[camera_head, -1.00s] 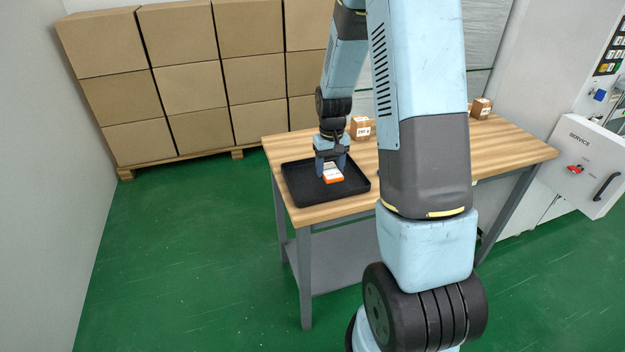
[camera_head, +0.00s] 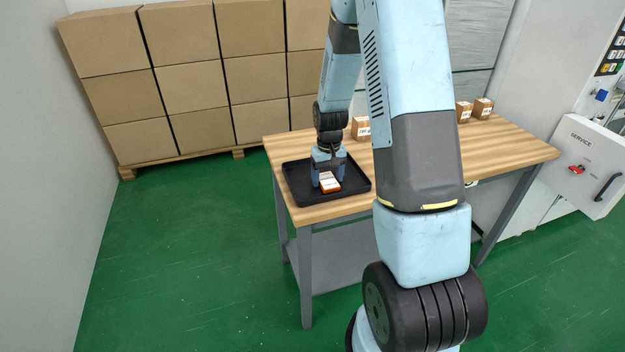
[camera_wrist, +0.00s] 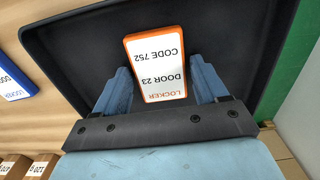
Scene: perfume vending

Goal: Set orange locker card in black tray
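The orange locker card (camera_head: 330,185), with a white face, lies on the floor of the black tray (camera_head: 298,187) on the table's left side. In the wrist view the card (camera_wrist: 160,65) reads LOCKER, DOOR 23, CODE 752, upside down, with the dark tray (camera_wrist: 80,45) around it. My gripper (camera_head: 329,180) is low over the tray with one finger on each side of the card. In the wrist view my gripper (camera_wrist: 158,72) shows narrow gaps between its fingers and the card's edges, so it looks open.
A blue-edged card (camera_wrist: 14,82) lies on the wood left of the tray in the wrist view. Small cartons (camera_head: 361,127) stand at the table's back, with more (camera_head: 483,108) at right. My arm hides the table's middle. Stacked boxes (camera_head: 195,85) stand behind.

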